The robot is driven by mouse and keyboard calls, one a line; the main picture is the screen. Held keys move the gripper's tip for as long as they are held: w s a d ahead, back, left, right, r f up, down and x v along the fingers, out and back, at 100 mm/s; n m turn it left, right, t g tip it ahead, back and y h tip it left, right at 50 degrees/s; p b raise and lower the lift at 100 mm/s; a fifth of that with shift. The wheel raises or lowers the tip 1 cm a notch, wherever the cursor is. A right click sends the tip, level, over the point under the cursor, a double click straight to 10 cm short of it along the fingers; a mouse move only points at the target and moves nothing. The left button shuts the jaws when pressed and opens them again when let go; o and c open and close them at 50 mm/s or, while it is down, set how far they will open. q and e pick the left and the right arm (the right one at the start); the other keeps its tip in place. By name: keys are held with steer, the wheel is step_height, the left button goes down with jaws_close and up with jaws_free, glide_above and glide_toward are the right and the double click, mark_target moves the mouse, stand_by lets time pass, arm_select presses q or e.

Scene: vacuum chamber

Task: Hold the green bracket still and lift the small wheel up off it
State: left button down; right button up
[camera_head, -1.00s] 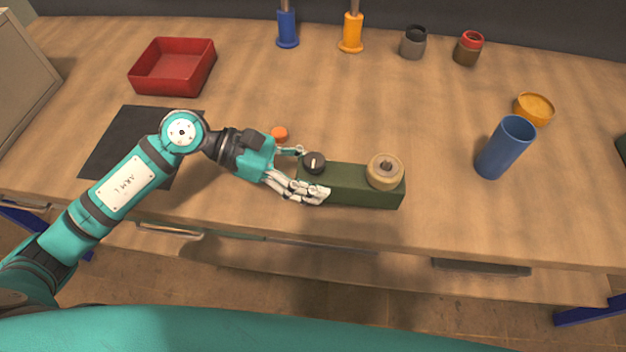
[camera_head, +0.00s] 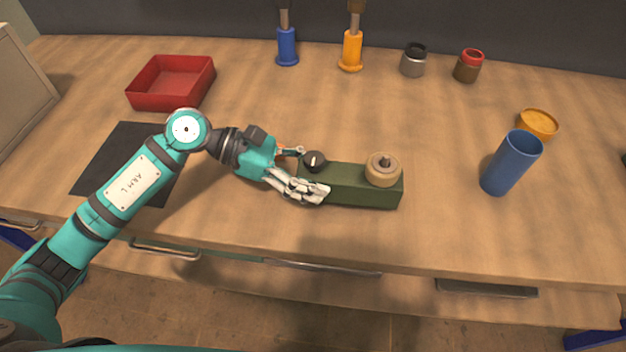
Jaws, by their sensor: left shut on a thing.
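The green bracket (camera_head: 350,190) is a long block lying on the wooden table near its front edge. The small tan wheel (camera_head: 382,171) sits on its right end, with a dark peg showing through the wheel's middle. A black knob with a white mark (camera_head: 314,162) is on the bracket's left end. My left gripper (camera_head: 312,174) is shut on the bracket's left end, its pale fingers at the front and back sides. My right gripper is not in view.
A blue cup (camera_head: 511,162) and a yellow round dish (camera_head: 538,124) stand to the right. A red tray (camera_head: 172,84), a black mat (camera_head: 119,165), blue and orange holders (camera_head: 351,50) and two jars (camera_head: 468,66) lie farther off. Table between bracket and cup is clear.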

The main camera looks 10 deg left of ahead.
arm_select(q)
steer(key=shift+w+f+b, duration=0.2)
steer(key=shift+w+b, duration=0.3)
steer(key=shift+w, duration=0.2)
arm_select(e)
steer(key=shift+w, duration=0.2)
arm_select(q)
steer(key=shift+w, duration=0.2)
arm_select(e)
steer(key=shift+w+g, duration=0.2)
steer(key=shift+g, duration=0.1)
arm_select(q)
steer(key=shift+w+f+b, duration=0.1)
steer(key=shift+w+b, duration=0.25)
steer(key=shift+w, duration=0.2)
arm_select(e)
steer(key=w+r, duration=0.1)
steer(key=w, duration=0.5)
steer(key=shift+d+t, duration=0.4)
arm_select(q)
steer(key=shift+w+a+f+b, duration=0.1)
steer(key=shift+w+b, duration=0.2)
steer(key=shift+b, duration=0.05)
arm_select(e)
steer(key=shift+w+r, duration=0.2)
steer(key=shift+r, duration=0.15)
